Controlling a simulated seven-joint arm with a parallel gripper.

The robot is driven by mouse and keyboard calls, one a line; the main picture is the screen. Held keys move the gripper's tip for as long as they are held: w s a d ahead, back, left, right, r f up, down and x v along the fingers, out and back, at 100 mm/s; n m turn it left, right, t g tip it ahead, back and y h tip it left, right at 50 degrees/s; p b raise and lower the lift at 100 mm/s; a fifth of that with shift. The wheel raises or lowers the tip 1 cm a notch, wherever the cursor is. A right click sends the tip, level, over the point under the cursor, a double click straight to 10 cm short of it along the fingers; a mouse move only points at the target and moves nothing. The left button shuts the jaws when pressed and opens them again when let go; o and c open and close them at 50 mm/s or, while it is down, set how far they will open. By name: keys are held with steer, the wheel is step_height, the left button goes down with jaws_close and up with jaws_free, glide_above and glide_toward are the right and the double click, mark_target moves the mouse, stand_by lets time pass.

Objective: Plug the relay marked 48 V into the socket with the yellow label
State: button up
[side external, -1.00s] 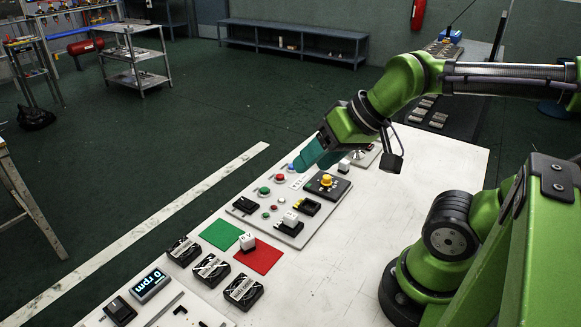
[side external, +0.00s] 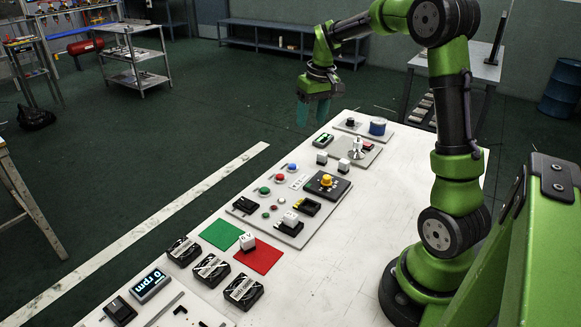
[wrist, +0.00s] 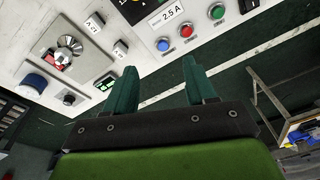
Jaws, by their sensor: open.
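The open fingers also show in the wrist view (wrist: 159,63). A white block with a partly readable mark ending in V (side external: 247,241) stands at the edge of the red mat (side external: 262,258). I cannot read 48 V on any block.
Two white blocks marked A 21 (wrist: 95,22) and A 12 (wrist: 120,48) stand near the far end. A panel with a lever (side external: 357,150), a blue knob (side external: 377,127), a green mat (side external: 220,235) and several black fans (side external: 212,269) are on the table. Its right part is clear.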

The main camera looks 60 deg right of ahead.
steer(key=w+d+f+n+g, duration=0.2)
steer(key=d+f+n, duration=0.15)
steer(key=d, duration=0.65)
steer(key=n, duration=0.2)
glide_above(322, 153)
steer(key=f, duration=0.9)
steer(key=shift+w+a+f, duration=0.15)
steer(key=shift+a+f, duration=0.05)
steer(key=shift+f, duration=0.05)
steer(key=shift+s+d+f, duration=0.1)
steer(key=shift+f, duration=1.3)
steer(key=shift+s+d+f, duration=0.1)
steer(key=shift+f, duration=1.25)
jaws_close()
steer(key=shift+r, duration=0.15)
